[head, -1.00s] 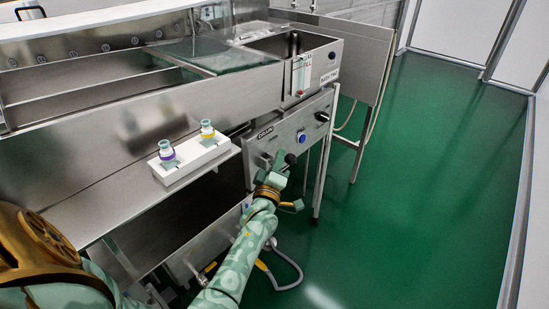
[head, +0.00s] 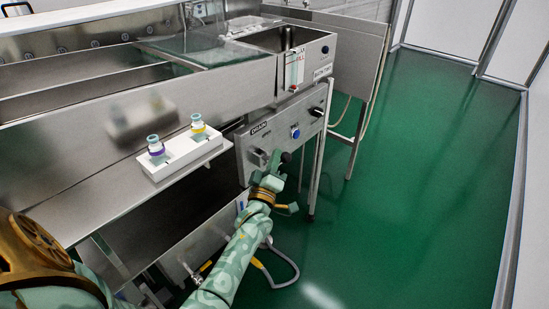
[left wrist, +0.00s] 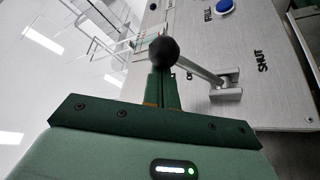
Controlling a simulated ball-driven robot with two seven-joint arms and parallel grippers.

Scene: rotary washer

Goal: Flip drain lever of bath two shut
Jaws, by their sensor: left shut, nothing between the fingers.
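The drain lever has a black ball knob (left wrist: 163,51) on a metal rod, which runs to a bracket on the grey drain panel (head: 255,143). In the left wrist view, the rod leans away from the printed SHUT mark, over another mark it partly covers. The knob also shows in the head view (head: 286,157). My left gripper (left wrist: 163,88) is shut and empty, its fingertips right at the knob; I cannot tell whether they touch it. In the head view, my left gripper (head: 275,164) is in front of the panel. My right gripper is not in view.
A blue button (head: 296,133) and a black knob (head: 316,112) sit on the same panel. Bath two (head: 318,50) is above it. A white holder with two small bottles (head: 180,155) stands on the ledge at left. Green floor to the right is clear.

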